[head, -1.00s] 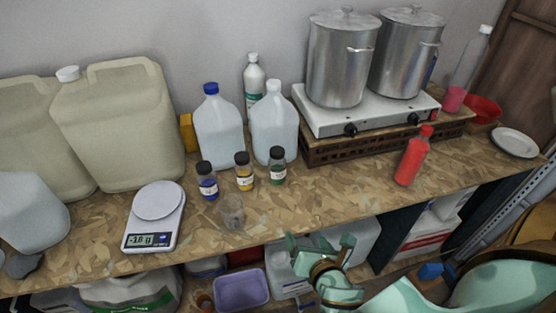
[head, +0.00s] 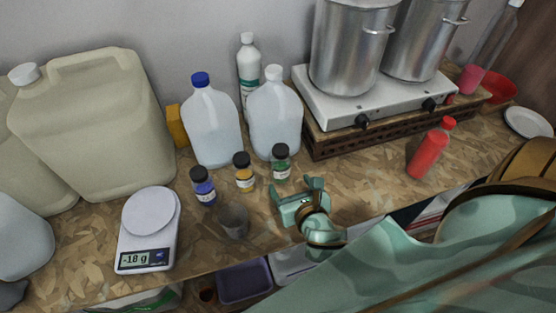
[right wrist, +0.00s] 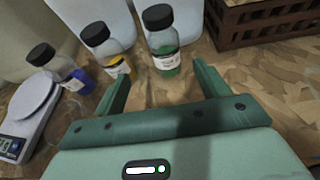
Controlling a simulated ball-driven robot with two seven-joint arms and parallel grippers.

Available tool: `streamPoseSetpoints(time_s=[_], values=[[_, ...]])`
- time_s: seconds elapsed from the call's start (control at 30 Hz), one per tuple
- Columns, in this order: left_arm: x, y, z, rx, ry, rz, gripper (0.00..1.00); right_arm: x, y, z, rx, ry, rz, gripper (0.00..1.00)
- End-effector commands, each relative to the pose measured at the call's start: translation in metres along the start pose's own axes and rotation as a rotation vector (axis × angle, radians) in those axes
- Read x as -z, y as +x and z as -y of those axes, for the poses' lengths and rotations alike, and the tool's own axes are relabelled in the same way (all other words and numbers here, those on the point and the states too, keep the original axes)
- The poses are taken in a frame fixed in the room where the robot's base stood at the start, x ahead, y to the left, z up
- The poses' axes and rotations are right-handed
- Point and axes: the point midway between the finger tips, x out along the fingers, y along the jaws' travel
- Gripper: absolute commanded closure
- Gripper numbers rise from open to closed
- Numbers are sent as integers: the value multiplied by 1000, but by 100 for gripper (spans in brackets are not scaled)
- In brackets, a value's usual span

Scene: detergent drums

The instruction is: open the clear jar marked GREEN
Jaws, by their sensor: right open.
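The clear jar with green contents (head: 281,165) and a black lid stands upright on the table, rightmost of three small jars. In the right wrist view, the same green jar (right wrist: 162,42) stands just beyond the fingertips, with its lid on; its label is too small to read. My right gripper (head: 299,183) is open and empty, just in front of the green jar and apart from it. It also shows in the right wrist view (right wrist: 158,78). The yellow jar (head: 243,173) and the blue jar (head: 203,187) stand to the left, both lidded. My left gripper is not in view.
A small clear cup (head: 234,221) stands left of my right gripper. A scale (head: 149,230) reading -18 g is further left. White jugs (head: 275,115) stand close behind the jars. A red bottle (head: 431,149) stands to the right, with bare table between.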

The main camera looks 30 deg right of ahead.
Motion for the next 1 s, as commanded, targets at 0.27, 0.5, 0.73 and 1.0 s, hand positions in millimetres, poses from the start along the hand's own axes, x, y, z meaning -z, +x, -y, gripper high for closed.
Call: streamPoseSetpoints(time_s=[0.27, 0.5, 0.73, 1.0], values=[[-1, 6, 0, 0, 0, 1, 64, 0, 68, 1, 2, 1, 1, 26], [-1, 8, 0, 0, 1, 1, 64, -1, 90, 2, 2, 1, 1, 26], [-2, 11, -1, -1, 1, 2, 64, -3, 126, 9, 3, 1, 0, 26], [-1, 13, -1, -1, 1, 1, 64, -3, 139, 9, 1, 1, -1, 26]])
